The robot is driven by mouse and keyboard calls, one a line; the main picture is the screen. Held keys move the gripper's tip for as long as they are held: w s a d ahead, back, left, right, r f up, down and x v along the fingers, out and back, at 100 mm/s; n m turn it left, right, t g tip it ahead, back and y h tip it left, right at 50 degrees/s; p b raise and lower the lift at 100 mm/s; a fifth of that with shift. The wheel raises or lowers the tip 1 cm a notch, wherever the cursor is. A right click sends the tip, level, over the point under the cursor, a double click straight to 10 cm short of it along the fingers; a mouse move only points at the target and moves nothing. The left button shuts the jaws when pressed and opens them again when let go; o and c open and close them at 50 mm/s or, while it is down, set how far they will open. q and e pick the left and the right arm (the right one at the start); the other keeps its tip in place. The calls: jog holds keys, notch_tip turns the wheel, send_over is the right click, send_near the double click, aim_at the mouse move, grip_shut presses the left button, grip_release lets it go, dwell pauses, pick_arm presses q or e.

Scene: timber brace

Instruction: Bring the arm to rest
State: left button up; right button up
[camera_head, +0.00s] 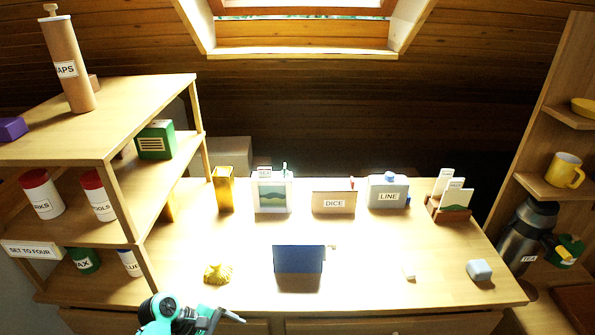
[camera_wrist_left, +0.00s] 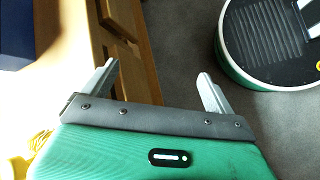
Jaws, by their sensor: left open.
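My left arm, teal and dark grey, comes in at the bottom of the head view. Its left gripper (camera_head: 222,318) is low by the front edge of the desk (camera_head: 370,287), left of centre. In the left wrist view the left gripper (camera_wrist_left: 155,80) has its two grey fingers wide apart with nothing between them. One finger overlaps the wooden drawer fronts of the desk in that view; whether it touches them I cannot tell. The floor shows between the fingers. My right gripper is in neither view.
A yellow lumpy object (camera_head: 217,273) and a blue upright panel (camera_head: 299,259) are nearest the arm on the desk. A wooden shelf unit (camera_head: 120,165) with labelled tins stands at left. A white block (camera_head: 479,270) lies at right. The desk's front middle is mostly clear.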

pick_arm(q)
jog(key=s+a+f+m+y, duration=0.15)
jog(key=s+f, duration=0.25)
jog(key=f, duration=0.6)
jog(key=s+a+f+m+y, duration=0.1)
jog(key=s+f+m+y, duration=0.1)
jog(key=s+f, duration=0.5)
jog(key=s+a+f+m+y, duration=0.2)
jog(key=f, duration=1)
jog(key=s+a+f+m+y, duration=0.1)
jog(key=s+f+m, duration=0.2)
jog(key=s, duration=0.6)
jog(key=s+a+f+m+y, duration=0.1)
jog(key=s+f+m, duration=0.2)
jog(key=s+f, duration=0.4)
jog(key=s+a+f+m+y, duration=0.1)
jog(key=s+f, duration=0.5)
jog(key=s, duration=0.6)
jog(key=shift+s+a+m, duration=0.15)
jog(key=shift+a+m, duration=0.4)
jog(key=shift+m, duration=0.6)
